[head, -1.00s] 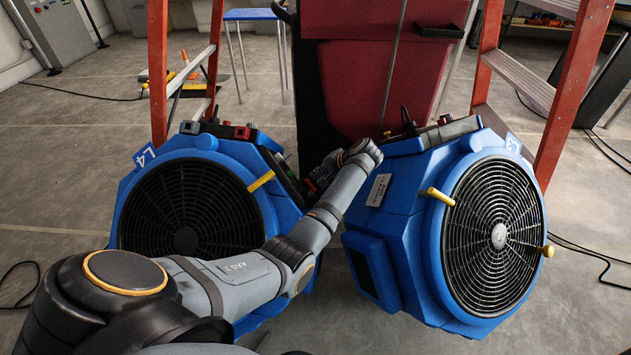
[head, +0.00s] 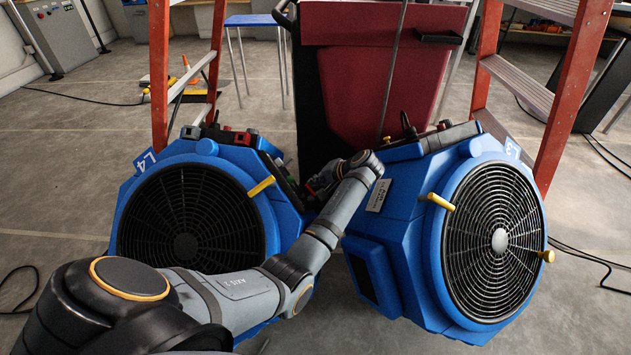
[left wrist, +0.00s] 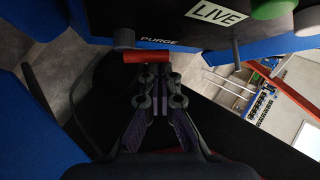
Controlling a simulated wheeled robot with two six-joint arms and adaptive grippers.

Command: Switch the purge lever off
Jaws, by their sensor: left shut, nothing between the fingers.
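The purge lever (left wrist: 147,56) shows in the left wrist view as a red bar lying crosswise below the word PURGE on the blue panel edge (left wrist: 158,42). A grey knob (left wrist: 123,39) sits at its left end. My left gripper (left wrist: 152,70) is shut and empty, its fingertips at the lever's lower side. I cannot tell whether they touch it. In the head view my left arm reaches between two blue fans, and its gripper (head: 316,184) is small and partly hidden beside the left fan (head: 135,195). My right gripper is not in view.
The right fan (head: 365,240) stands close beside my arm. A dark red machine (head: 350,90) stands behind, and an orange ladder (head: 560,120) behind right. The wrist view also shows a LIVE label (left wrist: 217,12) and green button (left wrist: 272,8). Cables lie on the floor.

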